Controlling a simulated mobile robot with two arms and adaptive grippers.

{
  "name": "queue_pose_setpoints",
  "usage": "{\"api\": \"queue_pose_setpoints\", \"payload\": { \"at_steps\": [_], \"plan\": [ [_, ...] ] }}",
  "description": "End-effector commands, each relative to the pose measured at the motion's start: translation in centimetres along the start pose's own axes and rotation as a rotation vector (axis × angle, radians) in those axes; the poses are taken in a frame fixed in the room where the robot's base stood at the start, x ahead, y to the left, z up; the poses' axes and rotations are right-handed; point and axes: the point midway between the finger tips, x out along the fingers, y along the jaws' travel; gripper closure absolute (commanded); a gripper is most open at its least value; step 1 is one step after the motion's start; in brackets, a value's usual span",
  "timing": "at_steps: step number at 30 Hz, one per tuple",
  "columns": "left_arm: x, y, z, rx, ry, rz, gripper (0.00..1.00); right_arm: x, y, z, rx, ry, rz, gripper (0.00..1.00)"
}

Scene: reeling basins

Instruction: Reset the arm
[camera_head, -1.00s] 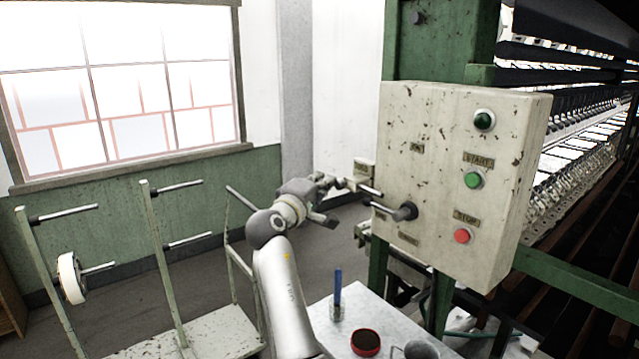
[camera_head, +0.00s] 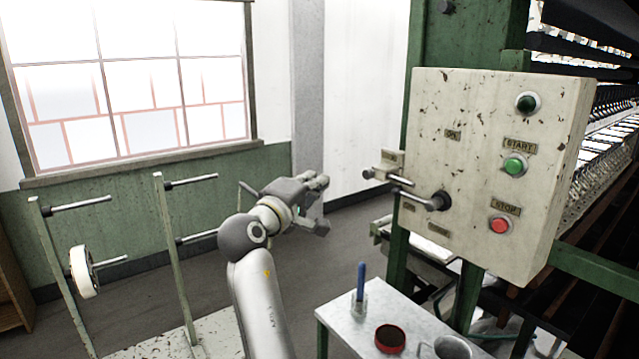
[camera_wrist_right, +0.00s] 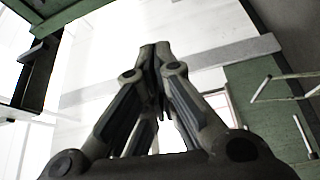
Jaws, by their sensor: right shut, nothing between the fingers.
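My right gripper (camera_head: 321,181) is in mid-air left of the control box (camera_head: 482,165) in the head view. It is apart from the box and from the dark-knobbed lever (camera_head: 438,202) on its front. In the wrist view the gripper's two dark fingers (camera_wrist_right: 155,50) meet at their tips, with nothing between them. The grey right arm (camera_head: 262,300) rises from the bottom of the head view and bends toward the box. My left gripper is not in view.
A grey table (camera_head: 340,312) holds a blue pen-like item in a small holder (camera_head: 361,285), a red round tin (camera_head: 390,338) and a metal cup (camera_head: 452,346). A green stand with rods (camera_head: 172,255) is at left. The reeling machine (camera_head: 600,170) is behind the box.

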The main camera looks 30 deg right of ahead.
Motion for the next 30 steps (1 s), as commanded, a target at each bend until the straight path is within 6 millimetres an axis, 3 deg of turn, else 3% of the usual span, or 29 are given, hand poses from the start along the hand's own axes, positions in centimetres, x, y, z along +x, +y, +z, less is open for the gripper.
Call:
{"api": "queue_pose_setpoints", "payload": {
  "at_steps": [6,14,17,20,22,26,30],
  "plan": [
    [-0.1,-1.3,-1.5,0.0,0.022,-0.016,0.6,0.0,0.1,0.0,0.0,-0.001,0.0,1.0],
    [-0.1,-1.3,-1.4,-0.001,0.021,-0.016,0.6,0.0,0.0,0.0,0.0,0.0,0.0,1.0],
    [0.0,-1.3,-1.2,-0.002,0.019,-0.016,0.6,0.1,-1.1,-0.5,-0.009,0.018,-0.011,1.0],
    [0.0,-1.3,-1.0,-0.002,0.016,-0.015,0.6,0.1,-4.8,-2.1,-0.033,0.075,-0.046,1.0],
    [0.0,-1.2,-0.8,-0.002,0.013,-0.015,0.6,-0.1,-8.9,-3.6,-0.053,0.137,-0.091,1.0],
    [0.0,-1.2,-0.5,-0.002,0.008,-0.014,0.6,-1.3,-18.6,-5.7,-0.081,0.259,-0.21,1.0],
    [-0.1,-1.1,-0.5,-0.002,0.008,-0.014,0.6,-3.7,-29.2,-6.0,-0.092,0.358,-0.363,1.0]
  ]
}}
